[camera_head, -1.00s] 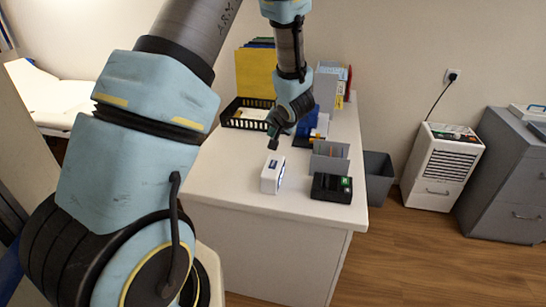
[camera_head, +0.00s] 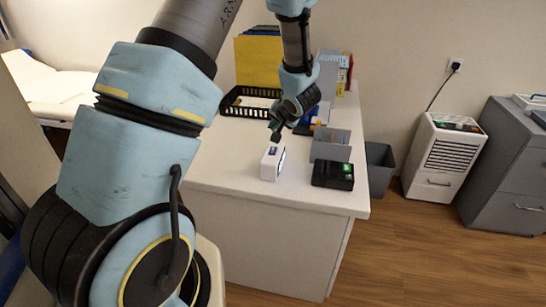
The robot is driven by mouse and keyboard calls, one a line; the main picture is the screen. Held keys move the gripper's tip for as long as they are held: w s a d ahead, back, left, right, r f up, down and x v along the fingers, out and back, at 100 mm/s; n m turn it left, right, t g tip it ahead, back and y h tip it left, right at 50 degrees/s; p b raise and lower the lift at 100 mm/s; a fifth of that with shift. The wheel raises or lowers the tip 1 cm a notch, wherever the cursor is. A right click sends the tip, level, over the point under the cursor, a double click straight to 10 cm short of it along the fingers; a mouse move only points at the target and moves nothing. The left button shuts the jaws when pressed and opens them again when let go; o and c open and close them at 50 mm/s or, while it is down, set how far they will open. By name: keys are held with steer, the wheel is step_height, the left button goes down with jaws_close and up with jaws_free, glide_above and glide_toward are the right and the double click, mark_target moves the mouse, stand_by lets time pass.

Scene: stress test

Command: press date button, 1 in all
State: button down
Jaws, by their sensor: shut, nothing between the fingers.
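A small white box-shaped device (camera_head: 269,165) stands upright on the white desk, with a dark label on its top and a bluish front face turned to the right. A black device with a green lit display (camera_head: 333,175) lies to its right near the desk's front edge. I cannot make out a date button on either one. My gripper (camera_head: 276,137) is shut and empty, pointing down just above the white device. I cannot tell whether the fingertips touch its top.
A grey file holder (camera_head: 330,147) stands behind the black device. A black wire basket (camera_head: 247,104) and yellow folders (camera_head: 256,62) are at the back of the desk (camera_head: 232,172). A grey bin (camera_head: 379,168) stands right of the desk. The desk's front left is clear.

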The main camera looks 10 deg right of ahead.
steer(key=b, duration=0.4)
glide_above(274, 152)
step_height(274, 152, down, 4)
steer(key=shift+s+a+f, duration=0.1)
steer(key=shift+f, duration=0.05)
steer(key=shift+f+b, duration=0.4)
steer(key=shift+f, duration=0.5)
steer(key=shift+f, duration=0.1)
stand_by(0.8)
steer(key=shift+f, duration=0.3)
steer(key=shift+f, duration=0.4)
stand_by(0.6)
steer(key=shift+r, duration=0.1)
steer(key=shift+r+p, duration=0.75)
steer(key=shift+p, duration=0.5)
